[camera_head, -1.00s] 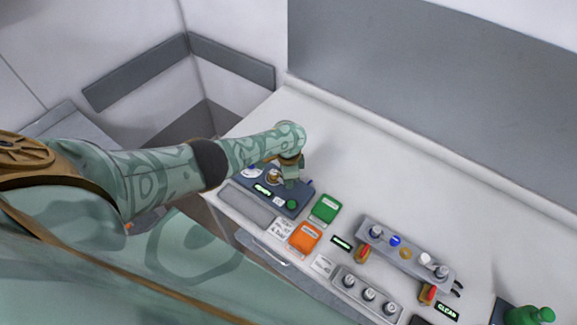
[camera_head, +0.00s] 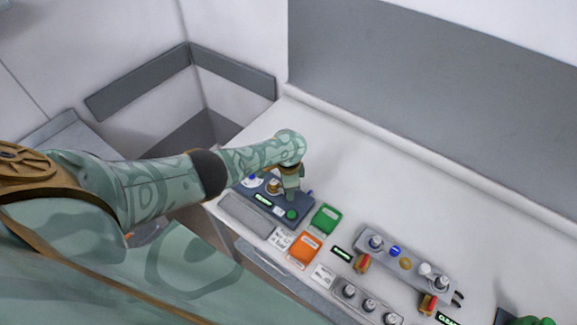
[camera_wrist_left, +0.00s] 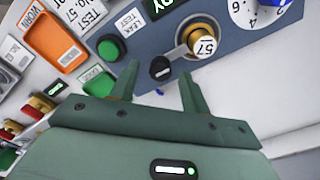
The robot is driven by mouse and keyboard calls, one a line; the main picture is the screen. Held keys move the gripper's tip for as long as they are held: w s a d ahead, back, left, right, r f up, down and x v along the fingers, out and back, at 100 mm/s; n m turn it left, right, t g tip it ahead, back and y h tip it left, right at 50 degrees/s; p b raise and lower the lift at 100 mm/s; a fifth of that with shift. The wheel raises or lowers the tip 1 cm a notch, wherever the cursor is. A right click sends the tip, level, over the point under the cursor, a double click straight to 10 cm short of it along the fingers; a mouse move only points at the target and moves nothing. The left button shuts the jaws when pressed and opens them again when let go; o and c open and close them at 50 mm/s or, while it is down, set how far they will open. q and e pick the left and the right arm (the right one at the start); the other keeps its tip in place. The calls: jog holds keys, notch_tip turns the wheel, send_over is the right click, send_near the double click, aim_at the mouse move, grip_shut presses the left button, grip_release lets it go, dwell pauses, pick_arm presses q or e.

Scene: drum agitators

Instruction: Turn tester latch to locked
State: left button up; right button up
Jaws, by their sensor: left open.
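The blue-grey tester (camera_head: 270,213) sits at the left end of the bench, with a lit display, a green button (camera_wrist_left: 110,48) and a brass-collared cylinder marked 57 (camera_wrist_left: 203,42). A small black knob with a pale mark (camera_wrist_left: 160,68) is on its face in the left wrist view; whether this is the latch I cannot tell for certain. My left gripper (camera_wrist_left: 158,80) is open, pointing down, its fingers on either side of the knob in the picture. Contact cannot be seen. In the head view my left gripper (camera_head: 292,194) hides the knob. My right gripper is out of view.
A green tray (camera_head: 326,219) and an orange tray (camera_head: 304,247) lie right of the tester. Further right are a grey rack (camera_head: 405,264) with several knobs and a smaller rack with several caps (camera_head: 368,304). The bench behind is clear.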

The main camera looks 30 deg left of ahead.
pick_arm(q)
notch_tip(320, 180, up, 16)
jog(key=p, duration=0.6)
jog(key=shift+f+p, duration=0.25)
jog(key=shift+p, duration=0.1)
